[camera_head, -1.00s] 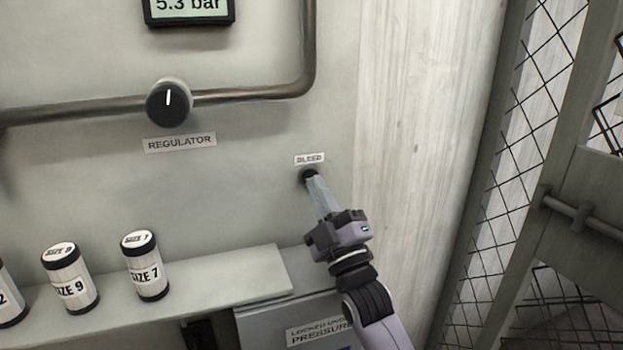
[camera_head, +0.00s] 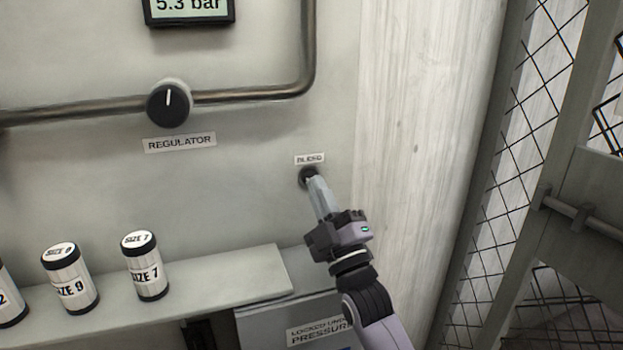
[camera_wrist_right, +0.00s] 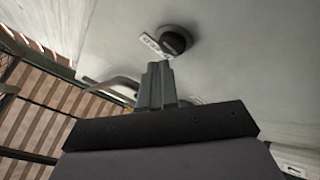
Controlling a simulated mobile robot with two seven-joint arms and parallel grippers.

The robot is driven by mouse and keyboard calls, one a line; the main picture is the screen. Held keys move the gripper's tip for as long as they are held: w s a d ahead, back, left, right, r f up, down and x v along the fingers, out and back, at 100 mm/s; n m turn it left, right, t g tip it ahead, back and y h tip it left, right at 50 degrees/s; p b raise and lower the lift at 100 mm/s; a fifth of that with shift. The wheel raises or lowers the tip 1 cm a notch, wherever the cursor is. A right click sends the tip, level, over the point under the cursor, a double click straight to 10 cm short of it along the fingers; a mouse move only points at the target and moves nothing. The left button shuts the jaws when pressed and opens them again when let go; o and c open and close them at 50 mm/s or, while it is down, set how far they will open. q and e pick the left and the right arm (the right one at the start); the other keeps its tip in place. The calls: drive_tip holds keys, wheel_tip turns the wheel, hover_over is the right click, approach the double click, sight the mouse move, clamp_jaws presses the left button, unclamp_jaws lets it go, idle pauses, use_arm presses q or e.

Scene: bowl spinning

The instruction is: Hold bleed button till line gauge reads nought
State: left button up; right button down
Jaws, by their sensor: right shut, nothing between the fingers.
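The line gauge (camera_head: 189,8) reads 5.3 bar at the top of the head view, its upper part cut off. The dark round bleed button (camera_head: 307,175) sits on the panel under its BLEED label (camera_head: 310,158). My right gripper (camera_head: 315,182) is shut and empty, its fingertips at the button's lower right, partly covering it. In the right wrist view, the shut fingers (camera_wrist_right: 158,70) point toward a dark round button (camera_wrist_right: 174,40) with a grey ring, which looks like the bleed button. I cannot tell whether the tips touch it. My left gripper is out of view.
A regulator knob (camera_head: 169,103) sits on a pipe (camera_head: 250,95) left of the button. A mesh gate (camera_head: 510,190) stands at the right.

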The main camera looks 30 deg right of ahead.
drive_tip(key=shift+w, duration=0.1)
idle(0.5)
drive_tip(key=shift+w+d, duration=0.1)
drive_tip(key=shift+w, duration=0.25)
drive_tip(key=shift+w+d, duration=0.1)
drive_tip(key=shift+w, duration=0.3)
idle(3.0)
drive_tip(key=shift+s, duration=0.15)
drive_tip(key=shift+s+a, duration=0.2)
drive_tip(key=shift+s, duration=0.5)
drive_tip(key=s+p, duration=0.1)
drive_tip(key=s, duration=0.1)
drive_tip(key=s+a, duration=0.1)
drive_tip(key=s, duration=0.1)
drive_tip(key=shift+s+a+p, duration=0.1)
drive_tip(key=shift+s+p, duration=0.25)
drive_tip(key=shift+s, duration=0.05)
